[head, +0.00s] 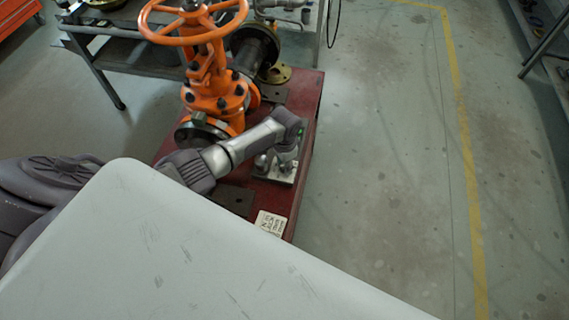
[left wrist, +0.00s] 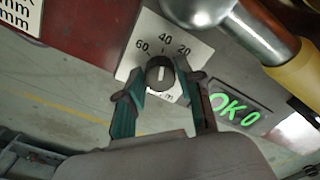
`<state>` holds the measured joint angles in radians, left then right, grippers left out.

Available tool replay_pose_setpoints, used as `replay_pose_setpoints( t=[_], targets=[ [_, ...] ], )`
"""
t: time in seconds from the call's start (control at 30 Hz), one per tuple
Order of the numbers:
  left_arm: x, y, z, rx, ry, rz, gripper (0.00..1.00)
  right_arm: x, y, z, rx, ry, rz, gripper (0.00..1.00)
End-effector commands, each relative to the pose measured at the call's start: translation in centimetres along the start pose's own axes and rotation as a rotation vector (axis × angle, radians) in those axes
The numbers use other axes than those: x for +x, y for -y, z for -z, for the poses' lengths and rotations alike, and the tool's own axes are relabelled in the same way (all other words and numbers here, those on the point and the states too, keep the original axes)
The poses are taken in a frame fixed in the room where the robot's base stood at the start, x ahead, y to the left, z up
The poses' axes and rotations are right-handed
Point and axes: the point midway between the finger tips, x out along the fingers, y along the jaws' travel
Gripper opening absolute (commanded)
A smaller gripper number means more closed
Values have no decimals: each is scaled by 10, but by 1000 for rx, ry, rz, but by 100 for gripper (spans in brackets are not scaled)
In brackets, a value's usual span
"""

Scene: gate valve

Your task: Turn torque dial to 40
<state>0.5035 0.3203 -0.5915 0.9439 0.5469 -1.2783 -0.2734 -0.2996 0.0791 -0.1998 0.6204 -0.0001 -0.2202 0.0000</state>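The torque dial (left wrist: 160,74) is a black round knob on a white plate marked 60, 40 and 20, in the middle of the left wrist view. Its white line points up, roughly towards the 40; I cannot tell the exact setting. My left gripper (left wrist: 161,84) has its two teal fingers spread on either side of the knob, with gaps visible. In the head view, my left gripper (head: 285,152) reaches over the red stand's right side, and the dial is hidden. My right gripper is in neither view.
A green display (left wrist: 237,108) reading "OK 0" is beside the dial. A metal and tan tool-like part (left wrist: 262,40) is close at upper right. The orange gate valve (head: 213,85) stands on the red stand (head: 308,105). The floor to the right is clear.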

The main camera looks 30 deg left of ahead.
Motion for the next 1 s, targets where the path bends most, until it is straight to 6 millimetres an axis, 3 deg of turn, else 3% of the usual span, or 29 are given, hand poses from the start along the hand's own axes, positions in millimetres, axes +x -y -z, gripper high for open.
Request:
replay_pose_setpoints(
  t=[0.1, 0.37, 0.53, 1.0],
  targets=[
    [0, 0, 0, 1, 0, 0, 58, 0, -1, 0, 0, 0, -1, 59],
    [0, 0, 0, 1, 0, 0, 58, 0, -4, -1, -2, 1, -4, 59],
    [-10, 0, 1, 2, -2, 0, 58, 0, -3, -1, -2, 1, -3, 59],
    [-100, 0, 1, 1, -3, 1, 58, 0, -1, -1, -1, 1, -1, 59]
  ],
)
